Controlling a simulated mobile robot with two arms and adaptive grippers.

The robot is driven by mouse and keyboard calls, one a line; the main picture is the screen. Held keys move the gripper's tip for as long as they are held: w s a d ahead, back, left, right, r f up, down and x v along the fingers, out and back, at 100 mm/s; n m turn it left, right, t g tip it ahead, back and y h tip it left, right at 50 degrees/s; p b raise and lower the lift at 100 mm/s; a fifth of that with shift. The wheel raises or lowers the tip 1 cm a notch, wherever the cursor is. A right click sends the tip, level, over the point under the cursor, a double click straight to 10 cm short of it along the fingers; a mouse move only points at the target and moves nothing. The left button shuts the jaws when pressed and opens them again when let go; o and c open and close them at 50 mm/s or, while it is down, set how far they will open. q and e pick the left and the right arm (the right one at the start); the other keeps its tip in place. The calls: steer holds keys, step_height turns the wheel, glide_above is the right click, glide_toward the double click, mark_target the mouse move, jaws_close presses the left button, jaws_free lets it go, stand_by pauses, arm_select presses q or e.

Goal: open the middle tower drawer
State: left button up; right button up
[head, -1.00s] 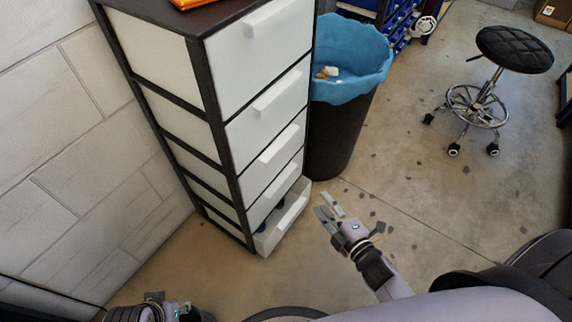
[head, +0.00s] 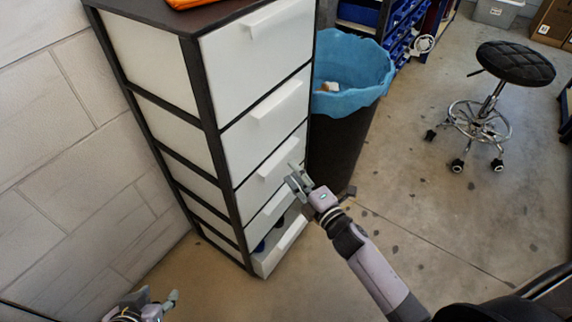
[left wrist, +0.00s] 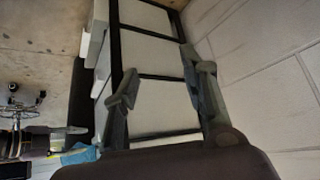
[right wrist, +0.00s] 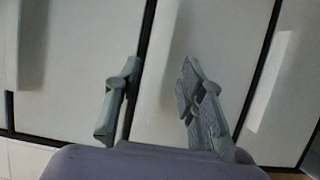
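The tall drawer tower (head: 213,115) has a dark frame and white drawers. Its middle drawer (head: 248,180) is shut, with a white bar handle (head: 280,158). My right gripper (head: 297,180) is in front of the tower, beside the right part of the middle drawer, just below its handle. In the right wrist view the right gripper (right wrist: 155,95) is open, fingers apart, facing the drawer fronts; contact cannot be told. My left gripper (head: 158,300) is low at the left, away from the drawers. In the left wrist view the left gripper (left wrist: 160,85) is open and empty.
The bottom drawer (head: 285,250) stands open with dark blue things inside. A black bin with a blue liner (head: 350,75) stands right of the tower. A block wall (head: 60,150) is close on the left. A stool (head: 485,110) is farther right on open floor.

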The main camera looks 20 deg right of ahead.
mark_target(283, 161)
steer(key=x, duration=0.5)
arm_select(q)
steer(key=w+r+t, duration=0.1)
steer(key=w+d+r+t, duration=0.1)
steer(key=w, duration=0.1)
steer(key=shift+w, duration=0.1)
arm_select(e)
steer(key=shift+c, duration=0.6)
steer(key=shift+s, duration=0.1)
steer(key=c, duration=0.6)
steer(key=shift+f, duration=0.1)
jaws_close()
